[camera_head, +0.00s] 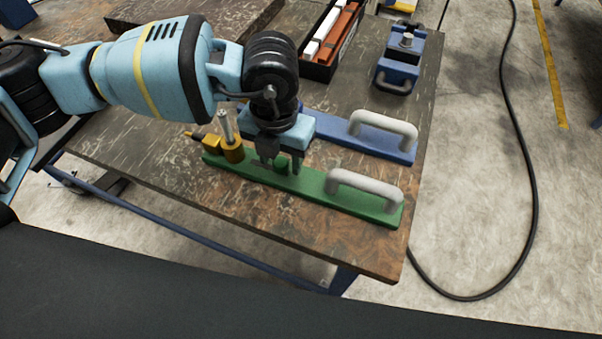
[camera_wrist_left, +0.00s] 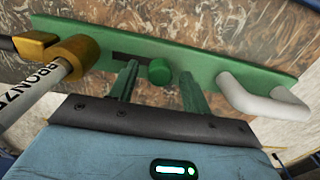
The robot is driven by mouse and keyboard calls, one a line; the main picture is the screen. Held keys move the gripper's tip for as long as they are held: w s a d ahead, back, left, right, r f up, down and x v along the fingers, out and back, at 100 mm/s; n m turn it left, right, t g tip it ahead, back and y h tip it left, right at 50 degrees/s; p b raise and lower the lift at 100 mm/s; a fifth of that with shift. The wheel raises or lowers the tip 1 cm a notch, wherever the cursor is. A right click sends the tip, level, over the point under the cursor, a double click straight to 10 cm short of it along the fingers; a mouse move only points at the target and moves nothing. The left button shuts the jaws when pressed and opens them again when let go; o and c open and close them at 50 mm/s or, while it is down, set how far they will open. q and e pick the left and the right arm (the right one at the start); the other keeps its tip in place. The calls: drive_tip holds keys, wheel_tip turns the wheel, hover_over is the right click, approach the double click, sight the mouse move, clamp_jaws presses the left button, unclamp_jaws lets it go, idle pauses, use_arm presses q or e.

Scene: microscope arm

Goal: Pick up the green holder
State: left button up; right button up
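The green holder (camera_head: 318,185) is a long flat bar lying near the front edge of the table. It has a white handle (camera_head: 365,186) at its right end and a brass fitting with a rod (camera_head: 232,152) at its left end. My left gripper (camera_head: 282,166) is over the middle of the bar, pointing down. In the left wrist view its two fingers (camera_wrist_left: 160,92) are apart, with a round green knob (camera_wrist_left: 159,71) of the holder (camera_wrist_left: 222,70) showing between them. I cannot tell whether the fingers touch the holder. My right gripper is not in view.
A blue holder (camera_head: 335,134) with a white handle lies just behind the green one. A blue device (camera_head: 398,70) and a black tray (camera_head: 320,71) with red and white bars stand farther back. The worn tabletop (camera_head: 345,238) is clear in front.

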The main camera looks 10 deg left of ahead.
sight(281, 161)
use_arm(q)
clamp_jaws()
drive_tip(key=shift+r, duration=0.2)
drive_tip(key=shift+r, duration=1.3)
drive_tip(key=s+d+r+b, duration=0.1)
drive_tip(key=s+d+r, duration=0.1)
drive_tip(key=s+d, duration=0.8)
drive_tip(key=shift+s+d, duration=0.25)
drive_tip(key=shift+d, duration=0.8)
